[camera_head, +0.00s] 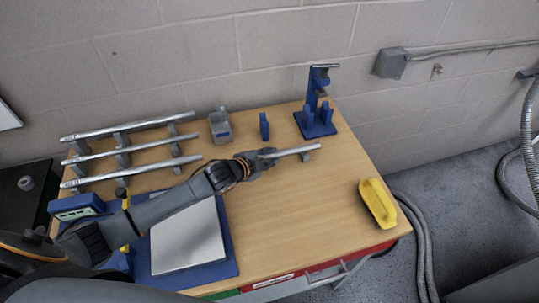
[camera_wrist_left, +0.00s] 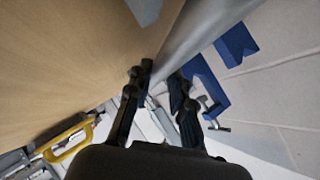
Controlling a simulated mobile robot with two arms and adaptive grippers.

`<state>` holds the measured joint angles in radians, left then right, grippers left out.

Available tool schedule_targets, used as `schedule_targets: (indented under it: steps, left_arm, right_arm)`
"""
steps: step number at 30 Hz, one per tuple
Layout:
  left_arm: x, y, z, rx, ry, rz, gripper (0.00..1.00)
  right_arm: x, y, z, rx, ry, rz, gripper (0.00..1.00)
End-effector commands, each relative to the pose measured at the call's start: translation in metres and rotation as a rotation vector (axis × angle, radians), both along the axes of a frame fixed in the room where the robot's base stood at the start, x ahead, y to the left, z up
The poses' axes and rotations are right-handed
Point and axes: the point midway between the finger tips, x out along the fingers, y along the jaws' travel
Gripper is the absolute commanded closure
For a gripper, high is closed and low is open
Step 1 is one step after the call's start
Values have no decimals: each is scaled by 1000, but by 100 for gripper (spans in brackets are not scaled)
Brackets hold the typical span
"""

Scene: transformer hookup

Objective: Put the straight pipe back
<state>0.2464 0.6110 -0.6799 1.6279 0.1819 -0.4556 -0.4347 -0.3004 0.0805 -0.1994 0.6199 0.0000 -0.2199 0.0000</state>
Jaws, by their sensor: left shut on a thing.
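The straight pipe (camera_head: 297,151) is a short, shiny grey tube above the wooden table, right of its middle. My left gripper (camera_head: 266,158) is shut on its left end, and the free part points right. A small grey support (camera_head: 306,156) shows just under the free end; I cannot tell whether they touch. In the left wrist view the pipe (camera_wrist_left: 205,28) runs from the top right down between the fingers of my left gripper (camera_wrist_left: 162,82). The gripper hides the held end. My right gripper is not in view.
Several long pipes (camera_head: 130,126) lie on grey supports at the left back. A grey box (camera_head: 220,127), a small blue block (camera_head: 264,126) and a blue stand (camera_head: 315,118) are along the back. A yellow-handled thing (camera_head: 378,203) lies at the right edge. The front right tabletop (camera_head: 300,220) is clear.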

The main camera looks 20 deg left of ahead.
Motion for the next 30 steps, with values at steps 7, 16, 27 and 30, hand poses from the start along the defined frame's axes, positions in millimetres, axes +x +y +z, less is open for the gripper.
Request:
schedule_targets:
  steps: [7, 16, 27, 30]
  left_arm:
    - [1, 0, -3, 0, -4, 0, 100]
    - [1, 0, -10, 0, -4, 0, 100]
    - [0, 0, -13, 1, -1, 0, 56]
    - [0, 0, -13, 1, -1, 0, 56]
  right_arm:
    - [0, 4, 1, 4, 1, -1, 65]
    - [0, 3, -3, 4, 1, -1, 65]
    - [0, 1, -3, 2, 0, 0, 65]
    - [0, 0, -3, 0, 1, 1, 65]
